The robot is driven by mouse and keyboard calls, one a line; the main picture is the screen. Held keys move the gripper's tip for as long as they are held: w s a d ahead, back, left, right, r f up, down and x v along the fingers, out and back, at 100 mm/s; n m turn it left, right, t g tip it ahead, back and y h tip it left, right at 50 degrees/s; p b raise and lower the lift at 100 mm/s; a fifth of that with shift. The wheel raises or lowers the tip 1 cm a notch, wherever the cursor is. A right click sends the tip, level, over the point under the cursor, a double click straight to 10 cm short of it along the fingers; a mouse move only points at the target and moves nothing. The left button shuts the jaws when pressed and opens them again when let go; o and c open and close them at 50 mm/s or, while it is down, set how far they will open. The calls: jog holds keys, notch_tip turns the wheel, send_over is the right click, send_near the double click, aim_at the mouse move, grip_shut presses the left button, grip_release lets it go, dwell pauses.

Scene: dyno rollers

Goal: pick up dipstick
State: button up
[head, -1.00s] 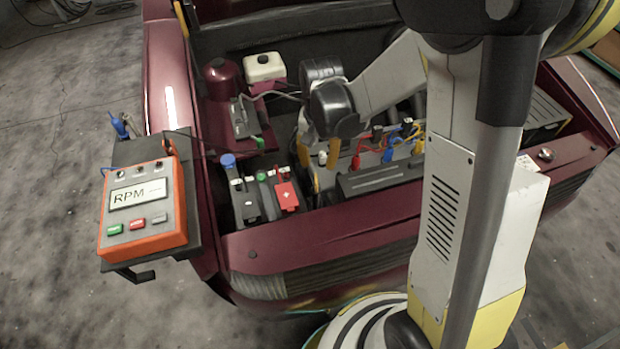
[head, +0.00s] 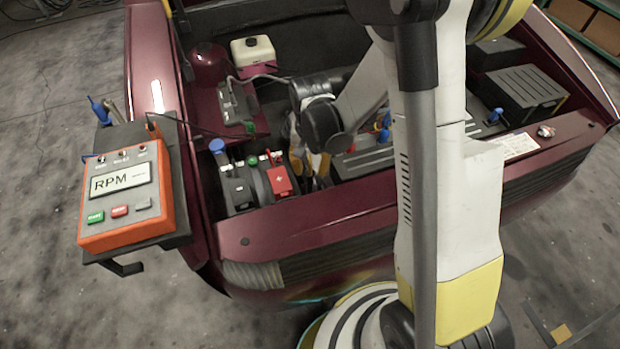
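My gripper (head: 312,172) points down into the engine bay of a dark red vehicle, just right of a red lever or clamp (head: 279,181). Its yellow and dark fingers show only in part, and the tips are hidden. I cannot see whether it holds anything. No part is clear enough to name as the dipstick. A blue knob (head: 217,146) stands left of the red part, and a blue handle (head: 495,115) shows right of my arm. My arm covers the middle of the bay.
An orange RPM meter (head: 127,195) sits on a dark bracket at the left. A black ribbed box (head: 526,92) is at the right. The dark red front edge (head: 320,222) of the vehicle lies between my base and the bay.

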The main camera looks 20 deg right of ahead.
grip_shut()
notch_tip(320, 180, up, 29)
jog(key=p, duration=1.8)
jog(key=shift+w+p, duration=0.15)
jog(key=shift+p, duration=0.25)
jog(key=shift+p, duration=0.45)
